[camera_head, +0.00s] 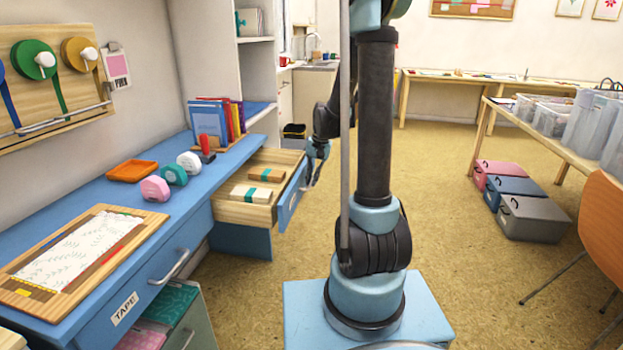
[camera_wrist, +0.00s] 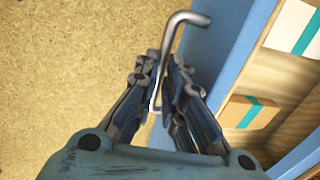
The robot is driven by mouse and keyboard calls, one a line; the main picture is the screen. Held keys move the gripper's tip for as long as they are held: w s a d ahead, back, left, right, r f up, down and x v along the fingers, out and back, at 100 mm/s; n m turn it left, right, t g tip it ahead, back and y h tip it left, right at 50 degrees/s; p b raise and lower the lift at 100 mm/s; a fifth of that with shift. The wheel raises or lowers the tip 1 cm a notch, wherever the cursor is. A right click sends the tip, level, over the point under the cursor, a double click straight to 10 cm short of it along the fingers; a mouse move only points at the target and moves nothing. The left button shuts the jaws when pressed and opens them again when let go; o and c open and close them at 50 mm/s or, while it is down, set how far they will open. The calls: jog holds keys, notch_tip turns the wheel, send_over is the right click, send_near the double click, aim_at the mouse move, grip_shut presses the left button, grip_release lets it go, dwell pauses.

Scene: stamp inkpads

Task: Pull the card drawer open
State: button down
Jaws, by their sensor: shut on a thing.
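The card drawer (camera_head: 291,196) has a blue front and stands out from under the blue worktop in the head view. Two bundles with teal bands lie inside it, a white one (camera_head: 251,194) and a brown one (camera_head: 267,175). In the wrist view the drawer front (camera_wrist: 225,60) runs down the middle right, with a grey bar handle (camera_wrist: 187,18) on its outer side. My gripper (camera_wrist: 162,82) is shut on the handle, with one finger on each side of the bar. In the head view my gripper (camera_head: 311,178) is beside the drawer front, partly hidden by my arm.
A drawer labelled TAPE (camera_head: 124,309) is shut at the near end of the worktop. The floor (camera_head: 270,295) right of the worktop is clear; several boxes (camera_head: 532,219) sit farther right.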

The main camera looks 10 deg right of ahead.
jog(key=shift+w, duration=0.25)
jog(key=c, duration=1.7)
grip_release()
jog(key=shift+s, duration=0.1)
jog(key=r, duration=0.4)
jog(key=d+r, duration=0.1)
jog(key=r, duration=0.2)
jog(key=d+r, duration=0.1)
jog(key=r, duration=0.3)
jog(key=shift+s+r, duration=0.3)
jog(key=shift+r, duration=0.05)
jog(key=shift+s+d, duration=0.1)
